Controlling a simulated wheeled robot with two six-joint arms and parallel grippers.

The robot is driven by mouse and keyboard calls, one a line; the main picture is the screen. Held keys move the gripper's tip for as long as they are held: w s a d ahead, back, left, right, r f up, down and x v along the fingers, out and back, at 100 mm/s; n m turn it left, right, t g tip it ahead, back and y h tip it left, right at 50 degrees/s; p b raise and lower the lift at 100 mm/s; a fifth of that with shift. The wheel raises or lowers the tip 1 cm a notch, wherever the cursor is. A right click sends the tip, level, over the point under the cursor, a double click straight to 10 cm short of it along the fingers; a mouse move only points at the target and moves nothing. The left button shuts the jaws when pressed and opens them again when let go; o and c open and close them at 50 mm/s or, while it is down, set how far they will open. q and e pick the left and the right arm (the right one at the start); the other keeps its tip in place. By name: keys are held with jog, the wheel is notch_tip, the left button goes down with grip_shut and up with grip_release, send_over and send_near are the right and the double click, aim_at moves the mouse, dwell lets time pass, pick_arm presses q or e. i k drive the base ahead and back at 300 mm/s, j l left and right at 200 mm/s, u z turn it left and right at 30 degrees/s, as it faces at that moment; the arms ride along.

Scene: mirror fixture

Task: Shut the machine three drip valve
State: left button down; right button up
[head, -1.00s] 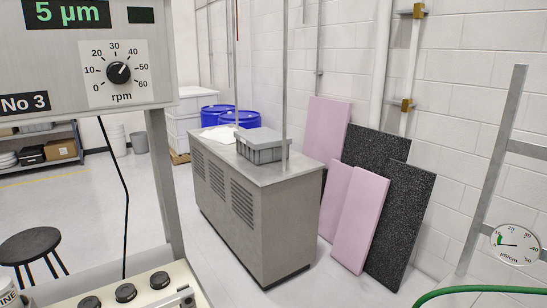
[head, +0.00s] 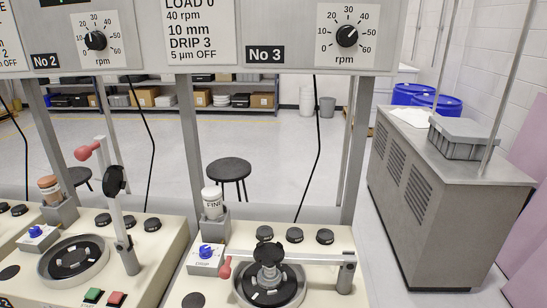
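Machine three, marked by the No 3 label (head: 265,55), stands at centre right. The knob's exact turn is too small to tell. A white bottle marked FINE (head: 212,201) sits in a grey holder behind the valve. A red-tipped arm (head: 315,258) lies level across the round plate (head: 268,290). The card (head: 184,30) reads DRIP 3 and 5 µm OFF. Neither of my grippers is in view.
Machine two (head: 47,60) stands to the left with a similar blue knob (head: 37,231) and a raised red-tipped arm (head: 122,200). A stool (head: 229,167) stands behind. A grey cabinet (head: 430,190) is at right. Black knobs (head: 294,236) line machine three's deck.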

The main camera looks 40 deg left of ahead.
aim_at(206, 251)
jog(key=u, duration=1.2)
